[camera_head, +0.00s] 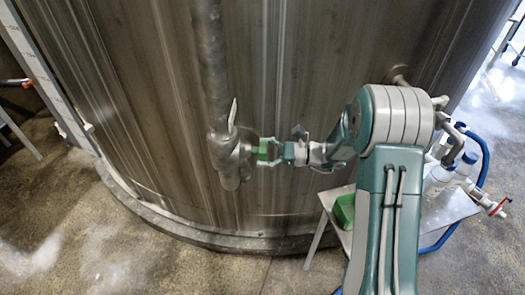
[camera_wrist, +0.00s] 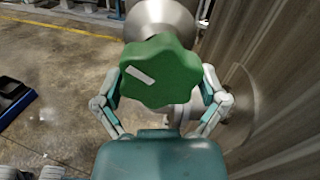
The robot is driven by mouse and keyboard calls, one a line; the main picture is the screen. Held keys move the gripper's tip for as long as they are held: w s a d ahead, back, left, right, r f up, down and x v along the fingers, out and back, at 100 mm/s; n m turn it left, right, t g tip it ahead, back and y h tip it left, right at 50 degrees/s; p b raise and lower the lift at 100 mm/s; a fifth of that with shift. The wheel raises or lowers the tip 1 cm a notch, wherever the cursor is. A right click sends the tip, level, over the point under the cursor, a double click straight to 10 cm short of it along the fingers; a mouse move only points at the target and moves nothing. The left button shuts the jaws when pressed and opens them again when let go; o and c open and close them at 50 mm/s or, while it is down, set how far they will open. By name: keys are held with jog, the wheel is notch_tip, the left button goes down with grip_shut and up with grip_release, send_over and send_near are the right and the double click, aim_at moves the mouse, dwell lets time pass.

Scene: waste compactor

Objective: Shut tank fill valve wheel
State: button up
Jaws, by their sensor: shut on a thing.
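The green valve wheel (camera_wrist: 160,72) fills the middle of the wrist view, with a small white label on its face. It also shows as a small green shape in the head view (camera_head: 256,151). It sits on a grey metal valve body (camera_head: 231,152) at the lower end of a vertical pipe against the tank. My gripper (camera_head: 268,150) reaches the wheel from the right. Its two fingers (camera_wrist: 162,92) lie on the left and right sides of the wheel's rim and are shut on it. The valve stem behind the wheel is hidden.
The large steel tank (camera_head: 300,90) stands close beside the valve. A small side table (camera_head: 450,210) at the right holds white bottles (camera_head: 440,178) and a green bin (camera_head: 344,210). A blue hose (camera_head: 484,160) hangs there. The floor (camera_head: 60,230) at the left is open.

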jog(key=m, duration=0.5)
jog(key=shift+s+f+m, duration=0.15)
jog(key=shift+s+m, duration=0.05)
jog(key=shift+m, duration=0.1)
jog(key=m, duration=0.5)
jog(key=shift+s, duration=0.1)
dwell(0.3)
jog(key=o, duration=0.8)
jog(key=shift+a, duration=0.1)
jog(key=d, duration=1.2)
jog(key=shift+s, duration=0.45)
jog(key=shift+a, duration=0.1)
